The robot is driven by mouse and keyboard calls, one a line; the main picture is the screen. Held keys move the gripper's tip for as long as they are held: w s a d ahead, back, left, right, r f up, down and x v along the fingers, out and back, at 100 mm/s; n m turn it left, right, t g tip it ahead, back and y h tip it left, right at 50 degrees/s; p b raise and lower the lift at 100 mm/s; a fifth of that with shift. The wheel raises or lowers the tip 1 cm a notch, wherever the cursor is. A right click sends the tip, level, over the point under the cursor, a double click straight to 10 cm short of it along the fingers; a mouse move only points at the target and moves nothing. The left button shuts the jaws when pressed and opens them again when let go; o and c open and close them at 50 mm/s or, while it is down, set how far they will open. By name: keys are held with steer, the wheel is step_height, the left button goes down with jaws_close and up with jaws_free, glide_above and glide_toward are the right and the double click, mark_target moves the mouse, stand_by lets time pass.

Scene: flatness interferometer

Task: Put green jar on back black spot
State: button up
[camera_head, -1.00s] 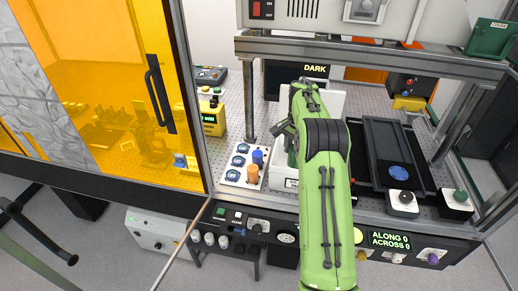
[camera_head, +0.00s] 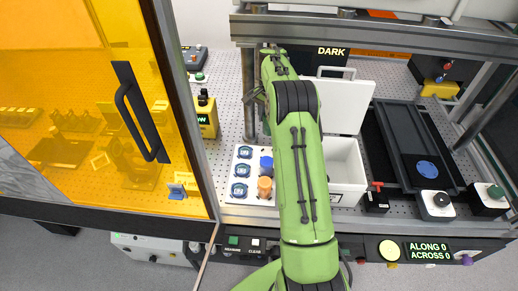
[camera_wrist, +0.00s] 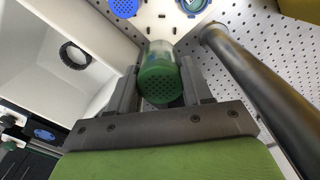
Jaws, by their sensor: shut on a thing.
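In the wrist view the green jar (camera_wrist: 158,76) has a dotted green lid facing the camera and a paler body beyond. My gripper (camera_wrist: 160,72) is shut on it, one finger on each side. In the head view my arm hides the jar. The white plate (camera_head: 241,194) carries several blue-ringed round dials on its left, with a blue jar (camera_head: 266,163) and an orange jar (camera_head: 264,187) at its right. The plate's edge also shows in the wrist view (camera_wrist: 158,22), beyond the held jar. I cannot make out the back black spot; my arm may cover it.
An open white box (camera_head: 345,170) with raised lid (camera_head: 343,104) stands right of my arm. A metal post (camera_head: 249,95) rises close to the gripper; a dark post (camera_wrist: 255,80) is beside it in the wrist view. The orange-glazed door (camera_head: 150,110) is left. A black tray (camera_head: 410,140) lies right.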

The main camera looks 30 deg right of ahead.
step_height(320, 180, down, 2)
steer(key=shift+w+f+b, duration=0.1)
steer(key=shift+w+b, duration=0.05)
steer(key=shift+b, duration=0.2)
steer(key=shift+f+b, duration=0.25)
steer(key=shift+b, duration=0.05)
step_height(320, 180, down, 9)
steer(key=shift+f+p, duration=0.2)
steer(key=shift+p, duration=0.2)
steer(key=shift+f, duration=0.5)
steer(key=o, duration=1.1)
